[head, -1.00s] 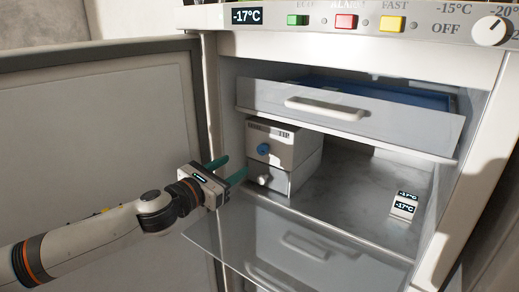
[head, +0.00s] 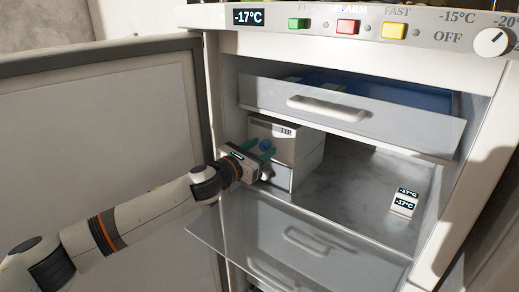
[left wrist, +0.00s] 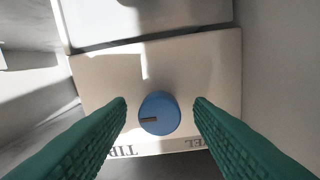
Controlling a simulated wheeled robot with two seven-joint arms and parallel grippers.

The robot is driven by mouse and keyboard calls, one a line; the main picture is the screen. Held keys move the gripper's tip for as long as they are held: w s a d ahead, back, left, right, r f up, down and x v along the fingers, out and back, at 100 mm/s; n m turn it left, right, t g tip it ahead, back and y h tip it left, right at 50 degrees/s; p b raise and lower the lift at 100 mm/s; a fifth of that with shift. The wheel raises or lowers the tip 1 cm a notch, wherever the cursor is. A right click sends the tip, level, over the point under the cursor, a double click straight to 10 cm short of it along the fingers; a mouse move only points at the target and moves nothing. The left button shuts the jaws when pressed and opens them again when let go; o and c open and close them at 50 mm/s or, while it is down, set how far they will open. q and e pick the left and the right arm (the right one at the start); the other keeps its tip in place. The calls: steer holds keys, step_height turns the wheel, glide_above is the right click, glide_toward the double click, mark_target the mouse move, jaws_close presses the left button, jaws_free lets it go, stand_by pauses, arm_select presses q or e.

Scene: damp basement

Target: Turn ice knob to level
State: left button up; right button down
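The blue ice knob (left wrist: 159,113) sits on the front of a small white box unit (head: 285,140) inside the freezer compartment. In the left wrist view the knob lies between the two green fingers of my left gripper (left wrist: 160,115), with a gap on each side. A dark pointer line on the knob points left in that view. Below it, partly hidden lettering shows upside down, including "TIP" and "EL". In the head view my left gripper (head: 261,150) is open at the box front and the knob (head: 265,145) shows between its fingers. My right gripper is not seen.
A clear drawer (head: 350,115) with a white handle is above the box. A clear flap (head: 300,240) hangs below, near my left arm. The open door (head: 100,150) is at the left. A small -17°C display block (head: 404,203) stands on the shelf to the right.

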arm_select(q)
steer(key=c, duration=0.9)
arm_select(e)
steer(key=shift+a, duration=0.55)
